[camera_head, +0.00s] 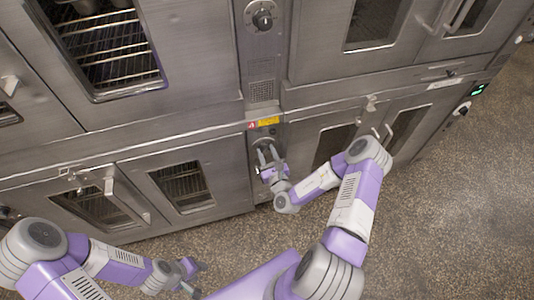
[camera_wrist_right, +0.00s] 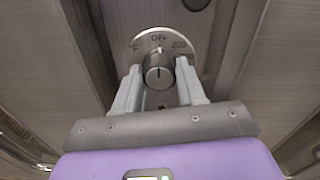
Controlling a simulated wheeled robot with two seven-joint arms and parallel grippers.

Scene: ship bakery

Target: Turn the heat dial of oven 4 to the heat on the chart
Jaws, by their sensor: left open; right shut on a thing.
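The heat dial (camera_wrist_right: 158,70) is a round dark knob on a light scale plate, with "OFF" at the top and "200" to its upper right. Its white mark seems to stand near "OFF". My right gripper (camera_wrist_right: 159,84) has its two grey fingers on either side of the knob, shut on it. My left gripper (camera_head: 193,280) is open and empty, low over the floor. I see no chart and no oven number that I can read.
Another dial (camera_head: 262,18) is on the upper panel, above a vent grille. A red and yellow label (camera_head: 263,123) is just above the lower dial. Oven doors with protruding handles (camera_head: 125,195) flank the panel. Speckled floor (camera_head: 450,200) is open at the right.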

